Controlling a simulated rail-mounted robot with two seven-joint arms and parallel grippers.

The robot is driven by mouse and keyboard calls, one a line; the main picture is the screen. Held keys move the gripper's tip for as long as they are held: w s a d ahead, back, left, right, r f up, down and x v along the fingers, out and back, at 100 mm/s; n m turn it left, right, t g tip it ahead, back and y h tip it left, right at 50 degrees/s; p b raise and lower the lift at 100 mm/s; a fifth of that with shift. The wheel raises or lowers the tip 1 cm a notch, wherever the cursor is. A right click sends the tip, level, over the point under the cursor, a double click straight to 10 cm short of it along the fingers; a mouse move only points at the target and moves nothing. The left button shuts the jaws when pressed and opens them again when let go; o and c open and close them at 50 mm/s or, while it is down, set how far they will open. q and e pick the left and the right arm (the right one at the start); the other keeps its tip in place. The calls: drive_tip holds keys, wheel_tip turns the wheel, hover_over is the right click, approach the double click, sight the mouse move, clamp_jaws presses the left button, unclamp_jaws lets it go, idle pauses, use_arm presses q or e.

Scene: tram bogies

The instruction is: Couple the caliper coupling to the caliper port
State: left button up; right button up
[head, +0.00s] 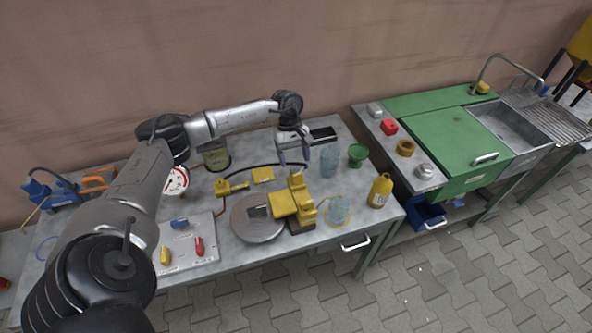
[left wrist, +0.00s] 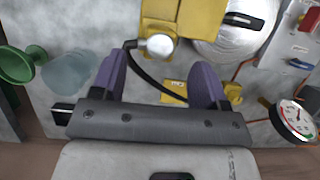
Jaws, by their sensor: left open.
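My left gripper (head: 294,160) is open above the bench, just behind the yellow caliper (head: 288,205). Its purple fingers also show in the left wrist view (left wrist: 158,82), apart, with nothing gripped. The yellow caliper (left wrist: 188,14) stands beyond the fingertips there. A silver round-headed fitting (left wrist: 160,45) sits at the caliper's near edge, by the end of a black hose (left wrist: 146,77). I cannot tell whether this fitting is the coupling or the port, or whether they are joined. The hose (head: 262,165) arcs to a yellow valve block (head: 228,187). My right gripper is out of view.
A round metal disc (head: 250,225) lies beside the caliper. A pressure gauge (head: 175,181) and a tool board (head: 190,258) are left. A yellow tag (head: 263,174) lies near the hose.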

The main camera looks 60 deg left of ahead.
use_arm(q)
drive_tip(key=v, duration=0.7)
idle(0.4)
